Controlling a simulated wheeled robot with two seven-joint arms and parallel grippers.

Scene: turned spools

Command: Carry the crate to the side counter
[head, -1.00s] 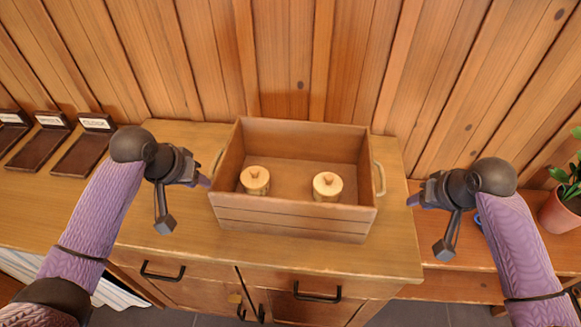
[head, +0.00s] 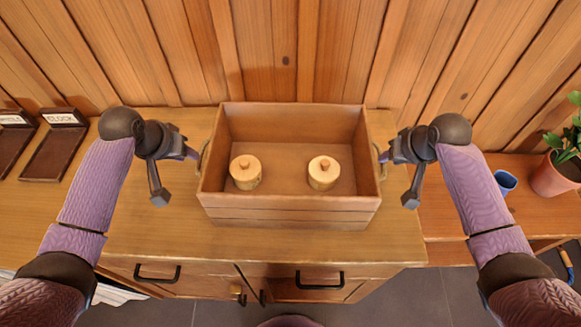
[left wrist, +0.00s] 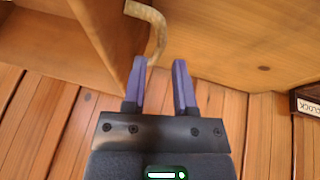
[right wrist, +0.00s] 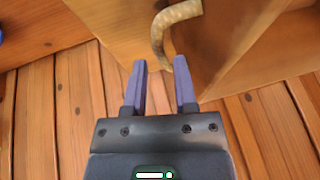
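The wooden crate (head: 290,216) stands upright on a wooden cabinet top (head: 150,222) and holds two turned lidded spools, a left one (head: 245,173) and a right one (head: 323,174). My left gripper (head: 195,154) is open at the crate's left handle. In the left wrist view the curved left handle (left wrist: 158,32) reaches to the gap between the fingertips. My right gripper (head: 383,156) is open at the right handle. In the right wrist view the right handle (right wrist: 162,32) ends between the fingertips. Neither gripper is closed on a handle.
A lower wooden surface (head: 440,205) at the right carries a potted plant (head: 558,176) and a blue cup (head: 505,182). Dark labelled trays (head: 50,152) lie at the left. A plank wall stands close behind the crate. Grey floor shows in front.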

